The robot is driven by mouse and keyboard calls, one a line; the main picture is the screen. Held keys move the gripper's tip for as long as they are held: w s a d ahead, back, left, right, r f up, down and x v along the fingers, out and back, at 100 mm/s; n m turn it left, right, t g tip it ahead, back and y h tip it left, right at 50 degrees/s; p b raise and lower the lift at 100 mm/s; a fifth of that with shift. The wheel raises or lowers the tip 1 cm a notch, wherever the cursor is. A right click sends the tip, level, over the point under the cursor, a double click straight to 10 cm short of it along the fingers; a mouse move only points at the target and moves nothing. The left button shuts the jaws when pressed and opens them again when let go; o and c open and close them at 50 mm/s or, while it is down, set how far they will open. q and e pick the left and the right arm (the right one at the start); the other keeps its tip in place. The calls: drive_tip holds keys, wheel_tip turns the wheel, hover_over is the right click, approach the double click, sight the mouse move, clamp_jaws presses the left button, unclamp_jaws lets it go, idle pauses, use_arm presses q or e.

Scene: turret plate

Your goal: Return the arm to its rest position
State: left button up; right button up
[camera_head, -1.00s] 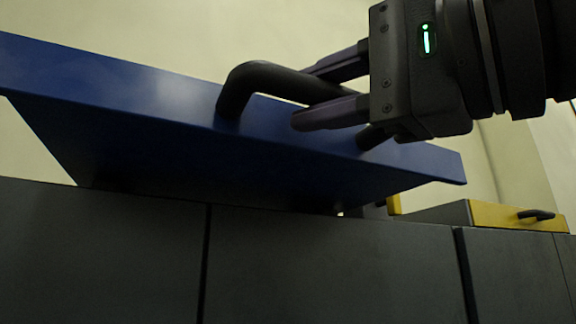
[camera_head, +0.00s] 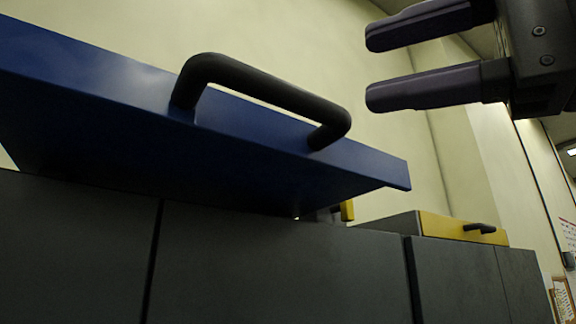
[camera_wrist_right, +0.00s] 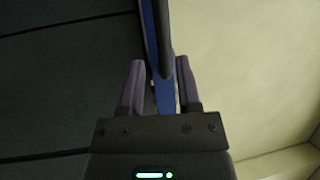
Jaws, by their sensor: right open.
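My right gripper (camera_head: 368,68) is open and empty at the upper right of the head view. It is apart from the black handle (camera_head: 265,88), to its right and nearer the camera. The handle is a bent bar fixed on the blue plate (camera_head: 80,85), which sits tilted above the grey cabinets. In the right wrist view, my right gripper (camera_wrist_right: 157,85) has its two fingers spread. The handle (camera_wrist_right: 165,40) and the blue plate's edge (camera_wrist_right: 149,35) show ahead, between and beyond the fingertips. My left gripper is not in view.
Grey cabinets (camera_head: 260,270) run along the bottom of the head view. A yellow-fronted box (camera_head: 455,228) with a small black handle stands on them at the right. A pale wall (camera_head: 330,35) is behind. The space between my right gripper and the handle is clear.

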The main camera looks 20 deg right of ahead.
drive_tip(key=shift+s+d, duration=0.3)
drive_tip(key=shift+s, duration=0.05)
